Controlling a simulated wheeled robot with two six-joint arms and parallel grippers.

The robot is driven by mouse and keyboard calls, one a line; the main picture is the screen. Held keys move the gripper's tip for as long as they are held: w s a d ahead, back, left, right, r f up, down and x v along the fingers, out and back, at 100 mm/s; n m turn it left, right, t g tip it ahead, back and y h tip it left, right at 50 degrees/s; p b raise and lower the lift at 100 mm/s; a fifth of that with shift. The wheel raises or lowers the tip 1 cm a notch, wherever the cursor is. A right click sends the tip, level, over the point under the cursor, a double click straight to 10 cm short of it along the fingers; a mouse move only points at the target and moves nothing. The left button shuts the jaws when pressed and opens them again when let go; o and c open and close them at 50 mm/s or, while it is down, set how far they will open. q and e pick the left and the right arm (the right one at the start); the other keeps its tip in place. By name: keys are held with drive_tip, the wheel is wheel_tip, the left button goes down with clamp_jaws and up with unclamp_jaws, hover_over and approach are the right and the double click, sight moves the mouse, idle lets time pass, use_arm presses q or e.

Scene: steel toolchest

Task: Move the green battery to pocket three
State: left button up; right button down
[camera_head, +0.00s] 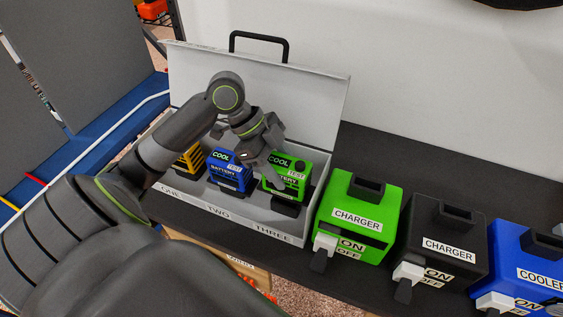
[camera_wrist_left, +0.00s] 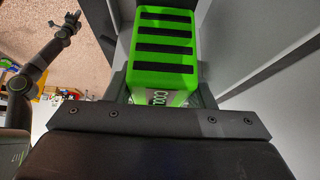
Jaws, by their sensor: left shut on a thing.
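The green battery (camera_head: 292,175) is at the right end of the open grey case (camera_head: 240,225), behind the label THREE. I cannot tell whether its base rests in pocket three or hangs just above it. My left gripper (camera_head: 272,160) is shut on it from above and behind. In the left wrist view the green battery (camera_wrist_left: 164,45), with dark stripes on its face, sits between the fingers. A blue battery (camera_head: 229,172) stands behind TWO and a yellow battery (camera_head: 190,158) behind ONE, partly hidden by my arm. My right gripper (camera_wrist_left: 68,22) shows small in the left wrist view.
Right of the case stand a green charger (camera_head: 358,215), a black charger (camera_head: 445,240) and a blue cooler (camera_head: 525,262), each with a front switch. The case lid (camera_head: 310,95) stands open behind the batteries. The dark bench top (camera_head: 375,150) behind the chargers is clear.

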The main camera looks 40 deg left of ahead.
use_arm(q)
drive_tip(key=shift+p, duration=0.3)
idle(0.6)
drive_tip(key=shift+f+b, duration=1.65)
drive_tip(key=shift+f, duration=0.6)
drive_tip(key=o, duration=1.4)
drive_tip(key=shift+o, duration=0.2)
drive_tip(key=p+v, duration=0.3)
drive_tip(key=v, duration=1.4)
drive_tip(key=shift+a+r, duration=0.15)
